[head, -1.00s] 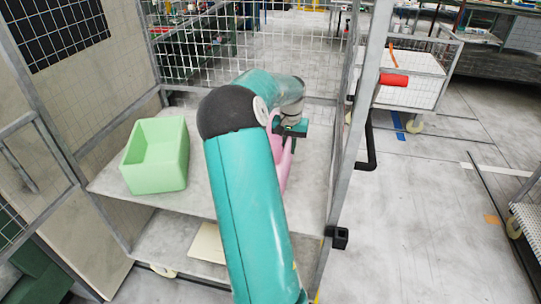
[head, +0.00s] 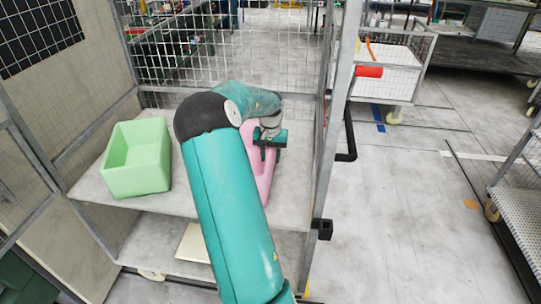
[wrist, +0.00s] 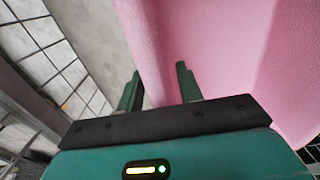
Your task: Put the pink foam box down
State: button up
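The pink foam box (head: 263,177) is at the right part of the cart's upper shelf in the head view, partly hidden behind my arm. Whether its base rests on the shelf is hidden. My gripper (head: 268,139) is at its upper edge. In the wrist view the pink box (wrist: 225,50) fills the upper right, and my gripper's two fingers (wrist: 160,82) stand apart with a pink wall between them, so it looks shut on that wall.
A green foam box (head: 137,160) stands at the left of the upper shelf (head: 185,195). Wire mesh closes the cart's back and a grey post (head: 333,130) stands close at the right. A pale flat piece (head: 195,243) lies on the lower shelf. Other carts stand at right.

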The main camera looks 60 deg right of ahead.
jog(key=shift+r, duration=0.1)
notch_tip(320, 180, up, 12)
jog(key=shift+r, duration=0.1)
jog(key=shift+w+a+r, duration=0.1)
jog(key=shift+w+a, duration=0.1)
jog(key=shift+a, duration=0.15)
jog(key=w+a+r+n+t, duration=0.1)
jog(key=a+r+n, duration=0.15)
jog(key=a, duration=0.75)
jog(key=w+a+r+n+t, duration=0.15)
jog(key=a+r, duration=0.25)
jog(key=a, duration=0.6)
jog(key=w+a+r+n+t, duration=0.1)
jog(key=w+a+r+n, duration=0.15)
jog(key=a, duration=0.85)
jog(key=s+a+n+t, duration=0.1)
jog(key=s+a+n, duration=0.2)
jog(key=s+a, duration=0.3)
jog(key=s+a+f+n+t, duration=0.1)
jog(key=s+a+n, duration=0.3)
jog(key=a, duration=1)
jog(key=shift+s, duration=0.9)
jog(key=shift+s+d+f, duration=0.1)
jog(key=shift+s+d, duration=0.05)
